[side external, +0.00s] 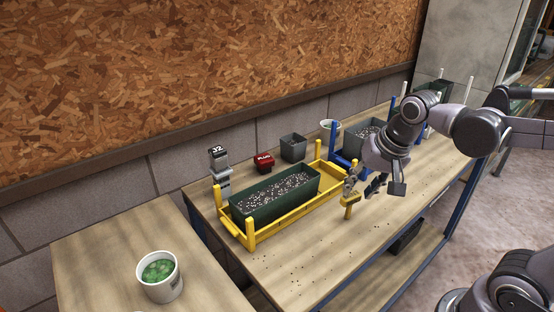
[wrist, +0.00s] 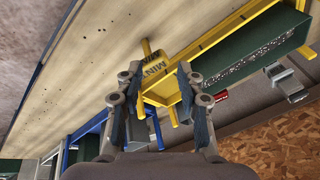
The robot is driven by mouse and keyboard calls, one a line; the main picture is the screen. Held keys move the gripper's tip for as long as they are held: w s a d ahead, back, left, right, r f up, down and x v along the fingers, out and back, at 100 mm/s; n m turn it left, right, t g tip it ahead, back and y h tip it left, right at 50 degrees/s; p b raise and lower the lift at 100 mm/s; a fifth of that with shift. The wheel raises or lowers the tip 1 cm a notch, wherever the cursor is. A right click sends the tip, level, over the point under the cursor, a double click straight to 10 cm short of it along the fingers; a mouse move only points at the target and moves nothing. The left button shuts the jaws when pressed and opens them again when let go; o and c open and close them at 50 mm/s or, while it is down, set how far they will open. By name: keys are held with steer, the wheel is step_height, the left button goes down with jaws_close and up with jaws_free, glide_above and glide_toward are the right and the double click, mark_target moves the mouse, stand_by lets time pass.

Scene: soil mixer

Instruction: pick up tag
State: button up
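The tag (wrist: 154,66) is a yellow plate with dark lettering that looks like MINT and a short yellow stem. In the side external view the tag (side external: 351,200) is at the right end of the yellow frame, on the bench's near side. My gripper (side external: 363,187) is just above and beside it. In the wrist view my gripper (wrist: 158,72) is open, with the tag showing between and beyond the two fingertips. I cannot tell whether a finger touches the tag. Nothing is held.
A green planter (side external: 275,197) of speckled soil sits in the yellow frame (side external: 245,241). Behind are a red block (side external: 265,163), a grey pot (side external: 293,148) and a grey device (side external: 219,163). A blue frame (side external: 336,140) stands to the right. The bench's front (side external: 310,275) is clear apart from crumbs.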

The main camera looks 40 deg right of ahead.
mark_target(348, 217)
steer(key=w+d+m+g, duration=0.1)
steer(key=m, duration=0.2)
steer(key=w+d+m+g, duration=0.1)
steer(key=m, duration=0.3)
steer(key=w+d+m+g, duration=0.1)
steer(key=m+g, duration=0.1)
steer(key=m, duration=0.2)
steer(key=shift+w, duration=0.2)
steer(key=shift+m, duration=0.3)
steer(key=shift+w+d+f, duration=0.1)
steer(key=shift+w+f, duration=0.05)
steer(key=shift+f, duration=5.3)
steer(key=c, duration=0.8)
